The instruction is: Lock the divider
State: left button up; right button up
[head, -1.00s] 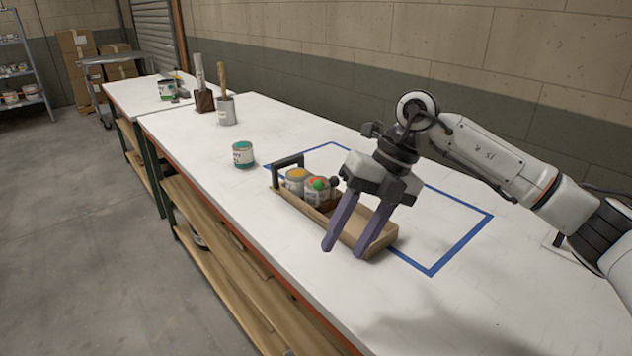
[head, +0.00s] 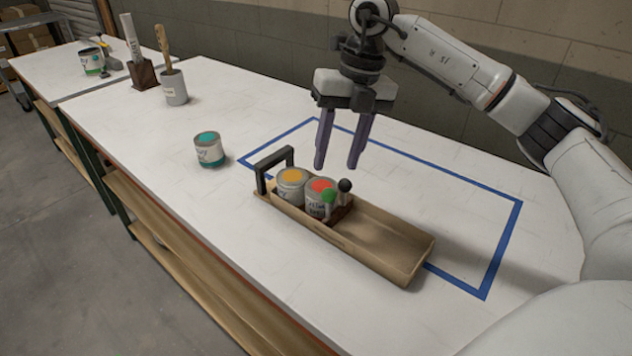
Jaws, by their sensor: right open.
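The divider's lower part is partly hidden. My right gripper (head: 339,165) is open and empty, fingers down, above and behind the rack. My left gripper is not in view.
A teal-topped can (head: 208,150) stands on the white table left of the rack. Farther back are a grey pot with a brush (head: 173,86) and a brown block holder (head: 143,73). Blue tape (head: 500,242) marks a rectangle. The rack's right part is empty.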

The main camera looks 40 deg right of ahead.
aim_at(330, 189)
jog(key=f, duration=0.3)
jog(key=a+f, duration=0.1)
jog(key=f, duration=0.2)
jog(key=f+p, duration=0.1)
jog(key=f, duration=0.2)
jog(key=shift+a+f, duration=0.1)
jog(key=shift+a, duration=0.25)
grip_shut()
